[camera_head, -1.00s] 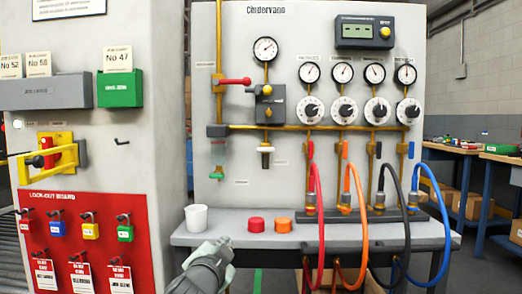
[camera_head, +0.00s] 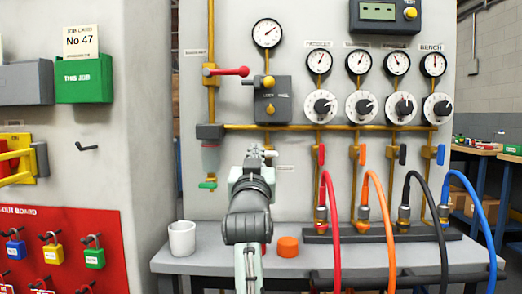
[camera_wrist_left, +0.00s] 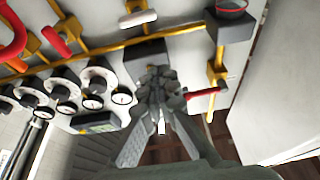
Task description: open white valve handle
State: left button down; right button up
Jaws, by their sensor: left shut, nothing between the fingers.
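The white valve handle (camera_wrist_left: 138,19) shows near the top of the left wrist view, on a short brass stem off the brass pipe. In the head view it is mostly hidden behind my left gripper. My left gripper (camera_head: 258,154) is raised in front of the panel, just below the grey regulator box. In the wrist view my left gripper (camera_wrist_left: 160,75) is shut and empty, its fingers over the grey box, apart from the white handle in the picture. I cannot tell its exact distance from the panel. My right gripper is not in view.
Red, orange, black and blue hoses hang at the right. A white cup (camera_head: 182,238) and an orange cap (camera_head: 288,246) stand on the grey bench (camera_head: 205,262).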

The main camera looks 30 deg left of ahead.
pick_arm(q)
notch_tip(320, 180, up, 3)
jog(key=p, duration=0.1)
send_over(267, 154)
jog(key=s, duration=0.3)
jog(key=f, duration=0.3)
jog(key=shift+w+a+f, duration=0.15)
jog(key=shift+a+f, duration=0.15)
jog(key=shift+f, duration=0.1)
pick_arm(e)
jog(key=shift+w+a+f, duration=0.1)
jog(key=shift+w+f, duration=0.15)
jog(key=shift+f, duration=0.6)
